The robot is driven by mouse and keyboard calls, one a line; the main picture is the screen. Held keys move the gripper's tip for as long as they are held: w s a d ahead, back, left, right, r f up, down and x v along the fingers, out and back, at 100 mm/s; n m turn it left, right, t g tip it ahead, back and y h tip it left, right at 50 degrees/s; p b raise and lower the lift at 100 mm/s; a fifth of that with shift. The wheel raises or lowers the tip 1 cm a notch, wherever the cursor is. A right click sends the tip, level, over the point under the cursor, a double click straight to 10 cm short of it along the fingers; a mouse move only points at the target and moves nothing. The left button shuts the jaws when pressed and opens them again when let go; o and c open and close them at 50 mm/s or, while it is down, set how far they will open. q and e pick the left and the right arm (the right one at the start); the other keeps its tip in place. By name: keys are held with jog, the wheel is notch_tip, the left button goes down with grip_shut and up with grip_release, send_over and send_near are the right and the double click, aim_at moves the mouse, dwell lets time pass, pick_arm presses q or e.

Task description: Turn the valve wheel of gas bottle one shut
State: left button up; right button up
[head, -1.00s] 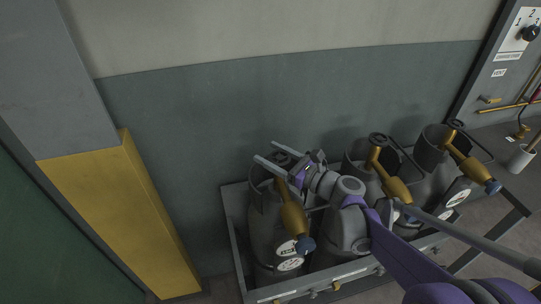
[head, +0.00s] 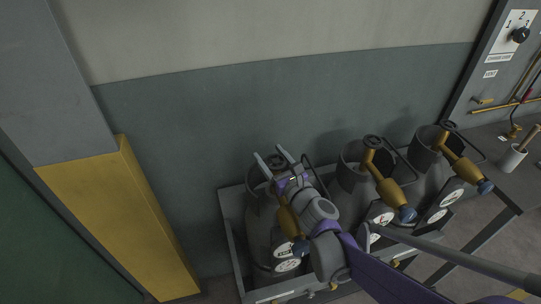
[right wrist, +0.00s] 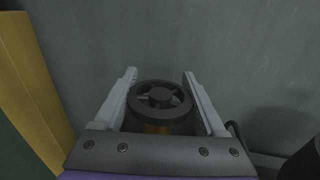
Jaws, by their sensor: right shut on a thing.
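The leftmost gas bottle (head: 258,232) stands upright in the rack, grey, with a brass regulator (head: 288,222). I take it as bottle one, though its number is not readable. Its dark spoked valve wheel (right wrist: 158,97) lies between the two pale fingers of my right gripper (right wrist: 159,75) in the right wrist view, on a brass stem. In the head view my right gripper (head: 268,152) is at the top of this bottle, shut on the wheel, with the arm reaching in from the lower right. The fingers partly hide the wheel there. My left gripper is not in view.
Two more bottles (head: 350,178) (head: 428,160) with brass regulators stand to the right in the grey rack (head: 231,225). A grey wall is close behind. A yellow-and-grey pillar (head: 120,220) is at the left. A panel with a numbered selector knob (head: 520,35) is at the upper right.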

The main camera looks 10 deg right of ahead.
aim_at(281, 170)
jog(key=o, duration=1.3)
jog(key=shift+s, duration=0.1)
jog(key=v, duration=1)
jog(key=shift+s, duration=0.3)
